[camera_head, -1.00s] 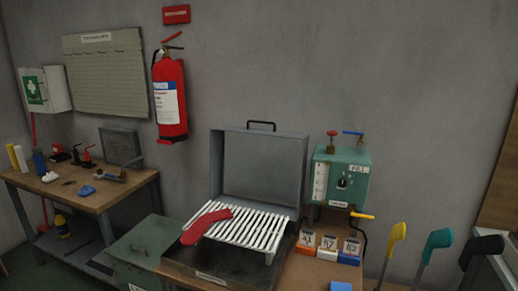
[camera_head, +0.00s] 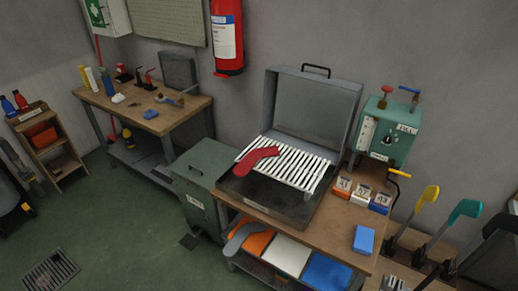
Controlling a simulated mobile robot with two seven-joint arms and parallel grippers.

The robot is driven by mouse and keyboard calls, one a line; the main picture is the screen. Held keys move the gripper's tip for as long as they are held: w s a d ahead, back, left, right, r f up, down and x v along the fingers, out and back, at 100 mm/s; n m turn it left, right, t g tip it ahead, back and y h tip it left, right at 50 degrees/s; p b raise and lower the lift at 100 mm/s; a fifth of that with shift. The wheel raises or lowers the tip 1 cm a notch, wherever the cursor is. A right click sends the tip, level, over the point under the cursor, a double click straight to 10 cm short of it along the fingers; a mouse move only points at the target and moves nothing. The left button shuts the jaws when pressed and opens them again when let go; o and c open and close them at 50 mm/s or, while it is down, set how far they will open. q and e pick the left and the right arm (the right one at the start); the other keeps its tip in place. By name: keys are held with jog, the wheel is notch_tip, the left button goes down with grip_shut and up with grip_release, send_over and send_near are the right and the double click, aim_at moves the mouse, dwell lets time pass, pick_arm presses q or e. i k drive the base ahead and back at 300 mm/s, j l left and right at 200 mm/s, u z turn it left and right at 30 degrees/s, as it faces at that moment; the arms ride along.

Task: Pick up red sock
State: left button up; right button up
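The red sock (camera_head: 258,158) lies on the left part of a white slatted rack (camera_head: 300,165) in the head view. The rack sits in an open grey metal box with its lid (camera_head: 313,108) raised behind it. The sock lies flat across the slats, its left end at the rack's left edge. Neither of my grippers shows in the head view.
The box stands on a wooden bench (camera_head: 345,222) with a blue block (camera_head: 363,239) and numbered blocks (camera_head: 361,196). A green machine (camera_head: 386,130) stands behind right, sock-shaped forms (camera_head: 465,212) at far right. A green cabinet (camera_head: 203,185) is left of the bench. Open floor lies left.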

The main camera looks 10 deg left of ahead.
aim_at(254, 157)
jog(key=i+j+z, duration=0.15)
jog(key=j, duration=0.2)
jog(key=i+j+z, duration=0.3)
jog(key=j, duration=0.4)
jog(key=i+j+z, duration=0.15)
jog(key=j, duration=0.25)
jog(key=i, duration=0.05)
